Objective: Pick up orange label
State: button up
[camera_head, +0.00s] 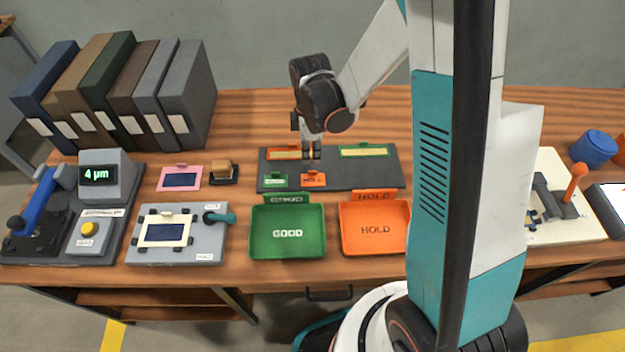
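An orange-bordered label (283,153) with a pale middle lies at the back left of a dark grey mat (335,178). A smaller orange HOLD tag (314,180) lies at the mat's front edge. My gripper (312,155) points down over the mat, just right of the orange-bordered label and behind the HOLD tag. Its fingertips are small and close together here, and I cannot tell whether they are open or shut. I see nothing held between them. Whether they touch the mat is unclear.
A green-bordered label (363,151) and a green tag (274,181) share the mat. A green GOOD tray (287,252) and an orange HOLD tray (374,250) stand in front. Binders, a gauge and a fixture (180,233) are on the left. My arm hides part of the right.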

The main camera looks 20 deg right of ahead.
aim_at(310, 171)
jog(key=f+b, duration=0.1)
jog(key=f, duration=0.2)
jog(key=f+b, duration=0.2)
jog(key=f, duration=0.2)
jog(key=shift+w+a+f, duration=0.1)
jog(key=shift+w+a, duration=0.05)
jog(key=shift+a, duration=0.05)
grip_shut()
jog(key=shift+r, duration=0.2)
